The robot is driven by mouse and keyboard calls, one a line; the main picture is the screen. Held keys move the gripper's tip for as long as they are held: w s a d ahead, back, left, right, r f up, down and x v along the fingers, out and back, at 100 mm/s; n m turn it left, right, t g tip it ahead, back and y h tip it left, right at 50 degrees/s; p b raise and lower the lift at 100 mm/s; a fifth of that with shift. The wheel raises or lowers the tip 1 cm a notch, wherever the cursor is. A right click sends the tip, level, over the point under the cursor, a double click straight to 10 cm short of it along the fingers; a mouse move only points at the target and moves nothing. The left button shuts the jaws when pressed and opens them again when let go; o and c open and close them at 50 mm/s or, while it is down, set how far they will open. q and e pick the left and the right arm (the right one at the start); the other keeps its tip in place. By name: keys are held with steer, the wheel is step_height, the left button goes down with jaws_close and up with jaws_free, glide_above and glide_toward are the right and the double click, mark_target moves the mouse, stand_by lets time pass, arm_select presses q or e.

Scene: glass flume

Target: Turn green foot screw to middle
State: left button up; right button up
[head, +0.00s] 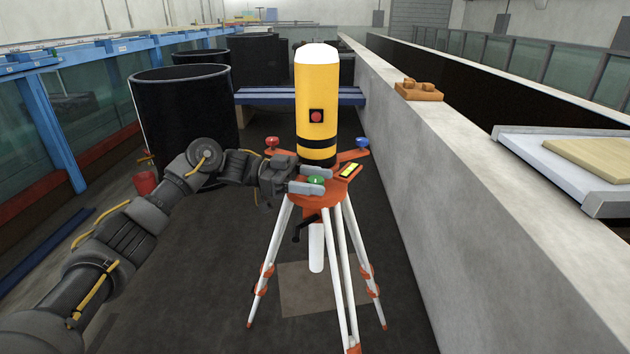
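The green foot screw (316,180) sits at the front of the orange tripod head (325,195), with a small pale mark on its top. My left gripper (312,180) is at this screw, one finger on the far side and one on the near side. The fingers are apart with the green knob between them; whether they press on it I cannot tell. A yellow instrument (317,95) with a white top and a red button stands upright on the head. My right gripper is not in view.
A red foot screw (272,141) and a blue one (362,142) sit farther back on the head. A yellow level vial (351,170) lies right of the green screw. White tripod legs (280,250) spread below. A concrete wall (470,190) runs along the right.

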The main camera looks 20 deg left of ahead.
arm_select(q)
steer(key=shift+a, duration=0.1)
steer(key=shift+a+f, duration=0.15)
steer(key=shift+a, duration=0.2)
steer(key=a+b, duration=0.4)
steer(key=a, duration=0.6)
steer(key=shift+b, duration=0.3)
